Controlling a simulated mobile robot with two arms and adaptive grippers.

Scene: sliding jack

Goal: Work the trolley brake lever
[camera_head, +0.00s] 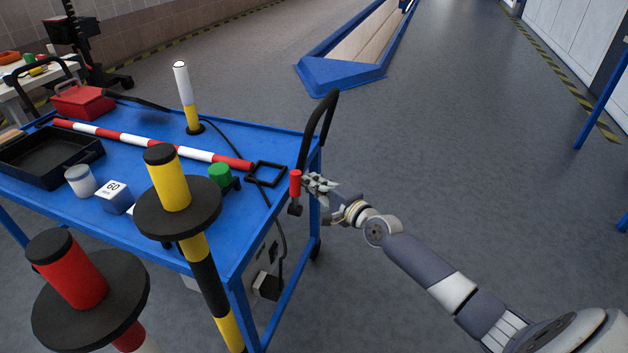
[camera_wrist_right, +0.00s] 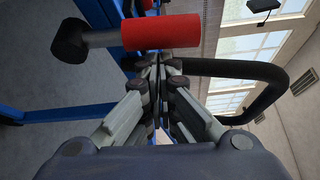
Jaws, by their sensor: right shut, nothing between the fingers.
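The brake lever (camera_head: 295,185) has a red grip and a dark end, and stands at the right end of the blue trolley (camera_head: 272,148). In the right wrist view the red grip (camera_wrist_right: 160,32) lies across the picture, with a grey rod and black knob at its left. My right gripper (camera_head: 311,184) is shut and empty, with its fingertips right by the red grip. In the wrist view the closed fingertips (camera_wrist_right: 158,72) are just below the grip; I cannot tell whether they touch it. My left gripper is not in view.
The black trolley handle (camera_head: 320,122) rises just beside my right gripper. A yellow-black post (camera_head: 172,185) and a red post (camera_head: 75,275) stand in front. A black tray (camera_head: 50,160), red-white bar (camera_head: 150,141) and red toolbox (camera_head: 82,101) lie on the trolley.

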